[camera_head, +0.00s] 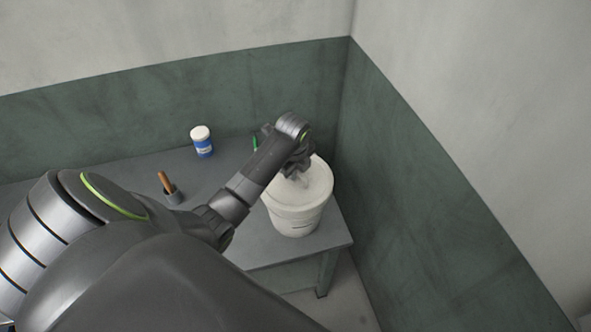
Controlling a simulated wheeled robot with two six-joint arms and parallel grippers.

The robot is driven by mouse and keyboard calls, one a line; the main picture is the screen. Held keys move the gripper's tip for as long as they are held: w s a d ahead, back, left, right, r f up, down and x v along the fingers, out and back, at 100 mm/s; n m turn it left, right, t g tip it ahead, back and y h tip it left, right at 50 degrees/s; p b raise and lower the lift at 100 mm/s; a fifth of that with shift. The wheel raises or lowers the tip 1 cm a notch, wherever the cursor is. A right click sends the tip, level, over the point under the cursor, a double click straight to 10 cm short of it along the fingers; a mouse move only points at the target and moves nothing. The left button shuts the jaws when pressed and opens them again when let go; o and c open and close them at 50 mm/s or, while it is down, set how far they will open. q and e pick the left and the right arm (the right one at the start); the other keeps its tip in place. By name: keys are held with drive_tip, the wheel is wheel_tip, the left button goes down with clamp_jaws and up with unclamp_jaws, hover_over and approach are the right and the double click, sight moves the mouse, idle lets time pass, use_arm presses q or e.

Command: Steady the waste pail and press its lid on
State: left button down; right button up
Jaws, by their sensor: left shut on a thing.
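The white waste pail (297,222) stands upright on the grey table near its right end, by the wall corner. Its pale lid (318,180) covers the top; I cannot tell whether the rim is fully seated all around. My left arm reaches over from the left, and my left gripper (301,180) points down at the middle of the lid. It appears shut on the lid, though the fingertips are small and partly hidden by my wrist. My right gripper is not in view.
A blue jar with a white cap (202,142) stands toward the back of the grey table (285,248). A small dark cup (174,195) holds a brown-handled item (165,181). A green object (254,142) shows behind my arm. Walls close in behind and right.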

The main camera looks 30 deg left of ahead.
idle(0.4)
use_arm(q)
drive_tip(key=c, duration=0.9)
unclamp_jaws()
drive_tip(key=shift+o, duration=0.2)
drive_tip(key=shift+r, duration=0.1)
drive_tip(key=shift+r, duration=3.4)
clamp_jaws()
